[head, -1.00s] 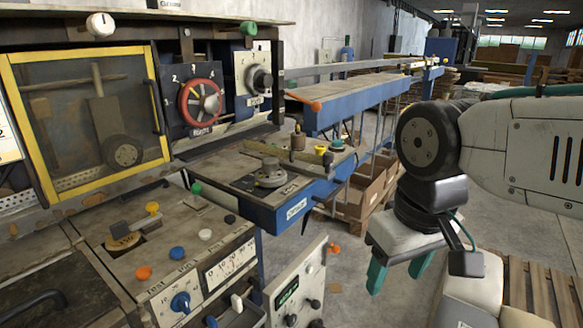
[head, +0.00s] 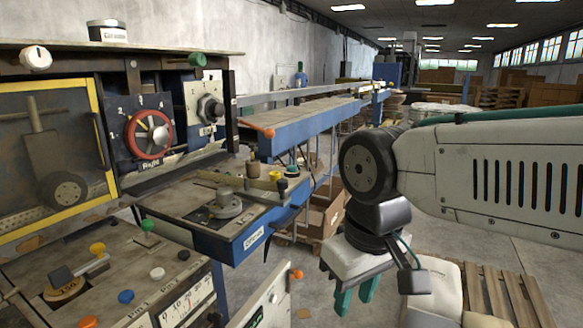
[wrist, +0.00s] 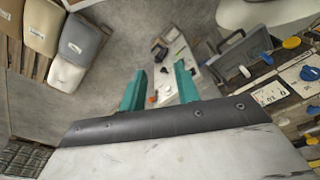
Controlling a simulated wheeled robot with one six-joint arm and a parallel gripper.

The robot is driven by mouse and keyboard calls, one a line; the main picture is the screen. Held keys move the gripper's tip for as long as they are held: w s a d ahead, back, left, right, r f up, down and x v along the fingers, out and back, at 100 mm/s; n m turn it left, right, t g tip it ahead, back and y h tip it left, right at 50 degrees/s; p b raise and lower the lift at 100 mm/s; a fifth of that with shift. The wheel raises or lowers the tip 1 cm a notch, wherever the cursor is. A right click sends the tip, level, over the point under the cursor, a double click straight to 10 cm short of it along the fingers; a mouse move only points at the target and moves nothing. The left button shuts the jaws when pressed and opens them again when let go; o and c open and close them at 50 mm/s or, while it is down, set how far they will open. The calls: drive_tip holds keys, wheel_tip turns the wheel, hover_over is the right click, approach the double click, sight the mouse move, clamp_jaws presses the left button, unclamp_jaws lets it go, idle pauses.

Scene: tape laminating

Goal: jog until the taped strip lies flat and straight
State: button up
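The machine has a yellow-framed window (head: 100,130), a red handwheel (head: 149,135) and a worktop (head: 190,196) with a round grey fitting (head: 225,204). I cannot make out the taped strip. My gripper (head: 354,296) hangs right of the machine, over the floor, touching nothing. In the wrist view its green fingers (wrist: 161,76) are apart and empty.
A long blue conveyor table (head: 310,125) runs back from the machine. Cardboard boxes (head: 322,215) stand under it. A pallet (head: 512,300) lies at the lower right. In the wrist view, filled sacks (wrist: 79,40) stand at the upper left.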

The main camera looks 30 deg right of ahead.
clamp_jaws()
idle(1.4)
